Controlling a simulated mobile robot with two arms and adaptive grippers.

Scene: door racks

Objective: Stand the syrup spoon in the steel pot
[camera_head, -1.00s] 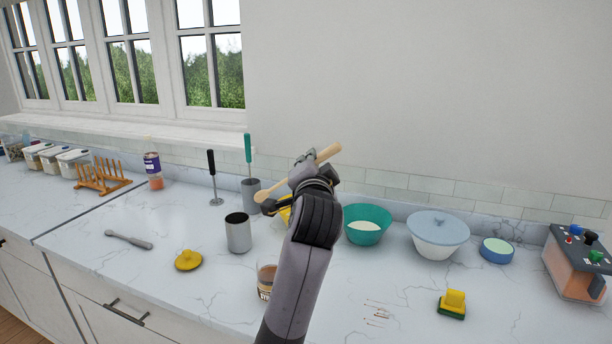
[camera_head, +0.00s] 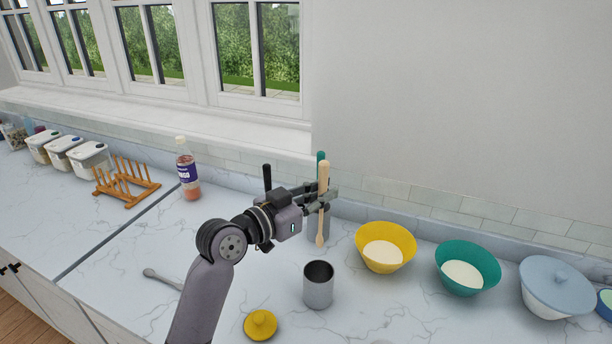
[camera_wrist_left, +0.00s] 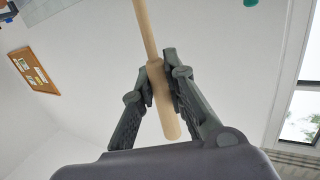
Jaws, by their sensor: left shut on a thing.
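My left gripper (camera_head: 321,202) is shut on a wooden spoon (camera_head: 323,176), holding it nearly upright, bowl end down, above the counter. In the left wrist view, the spoon's handle (camera_wrist_left: 167,110) runs between the two fingers (camera_wrist_left: 161,78). A grey steel pot (camera_head: 318,288) stands upright on the counter, and its open mouth looks empty. The spoon's bowl shows just above and behind the pot's rim in the picture, apart from it. A second grey holder (camera_head: 327,232) with a green-handled tool (camera_head: 320,156) stands behind the spoon, partly hidden. My right gripper is not in view.
A yellow lid (camera_head: 260,324) lies in front left of the pot. A bottle (camera_head: 187,172) and a wooden rack (camera_head: 126,183) stand at the back left.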

